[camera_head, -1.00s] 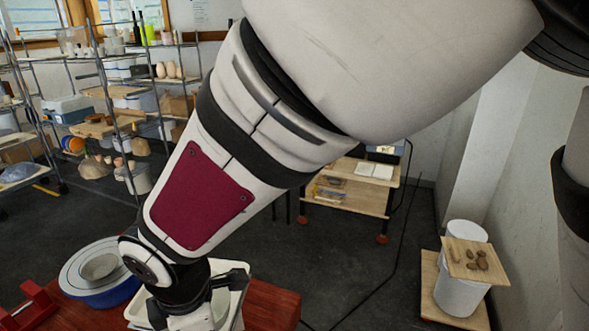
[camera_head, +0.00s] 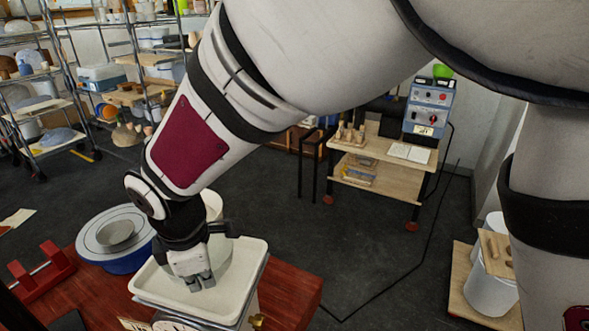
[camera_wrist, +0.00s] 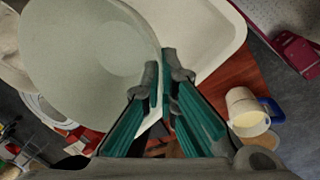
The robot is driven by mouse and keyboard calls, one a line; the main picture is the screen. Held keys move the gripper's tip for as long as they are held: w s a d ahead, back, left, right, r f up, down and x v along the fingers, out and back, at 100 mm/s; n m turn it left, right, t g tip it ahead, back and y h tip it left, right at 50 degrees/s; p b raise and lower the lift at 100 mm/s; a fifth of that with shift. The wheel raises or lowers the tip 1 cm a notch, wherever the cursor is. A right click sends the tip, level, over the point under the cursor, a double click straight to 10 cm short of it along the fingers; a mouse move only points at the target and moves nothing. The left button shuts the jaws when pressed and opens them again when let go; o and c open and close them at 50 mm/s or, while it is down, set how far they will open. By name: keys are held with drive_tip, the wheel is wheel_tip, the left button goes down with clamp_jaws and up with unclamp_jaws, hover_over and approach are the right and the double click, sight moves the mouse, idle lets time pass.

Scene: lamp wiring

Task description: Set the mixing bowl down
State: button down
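The mixing bowl (camera_wrist: 80,45) is pale grey-green and fills the upper left of the wrist view. In the head view the bowl (camera_head: 218,262) shows partly behind my gripper (camera_head: 196,282), over a cream rectangular tray (camera_head: 256,258). My gripper (camera_wrist: 163,95) has its teal fingers close together on the bowl's rim. The bowl looks tilted in the wrist view. The tray also shows in the wrist view (camera_wrist: 225,40). My gripper hides part of the bowl, and I cannot tell whether its base touches the tray.
The tray sits on a dial scale on a red wooden table (camera_head: 290,292). A blue-sided wheel (camera_head: 88,240) with a small grey bowl (camera_head: 117,233) stands left, near a red stand (camera_head: 42,272). A white cup (camera_wrist: 245,110) shows right in the wrist view.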

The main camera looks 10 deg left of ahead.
drive_tip(key=shift+r, duration=0.1)
drive_tip(key=c, duration=2.3)
unclamp_jaws()
drive_tip(key=o, duration=0.5)
